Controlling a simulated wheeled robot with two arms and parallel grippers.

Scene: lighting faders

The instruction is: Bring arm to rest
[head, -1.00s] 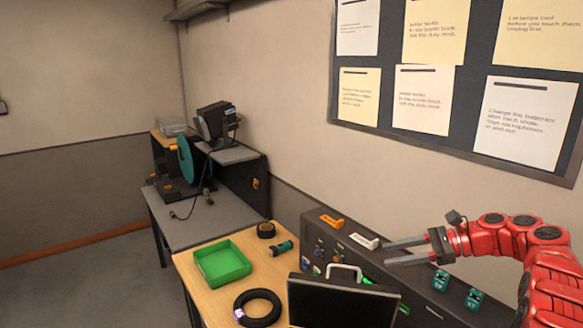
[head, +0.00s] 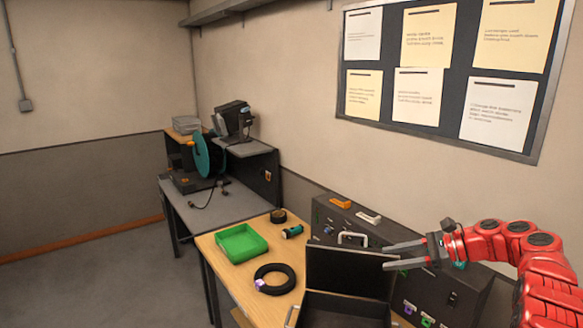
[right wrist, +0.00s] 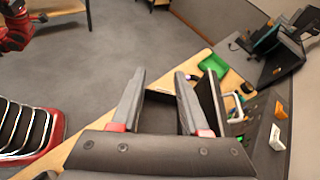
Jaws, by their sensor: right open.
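My right arm comes in from the right in the head view. Its right gripper (head: 387,257) is open and empty, with the fingers pointing left, in front of the dark fader console (head: 440,292) in the picture. In the right wrist view the two fingers of the right gripper (right wrist: 160,75) stand apart with nothing held between them. The open black case (right wrist: 160,108) shows between and beyond them. A red arm part, likely of my left arm, shows at the upper left of the right wrist view; I cannot make out a left gripper.
The wooden table (head: 228,268) carries a green tray (head: 241,243), a black cable coil (head: 275,278), a small torch (head: 292,231), a tape roll (head: 278,215) and the open black case (head: 345,306). Orange (head: 341,201) and white (head: 368,217) handles sit on the console. A grey bench (head: 215,208) stands behind.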

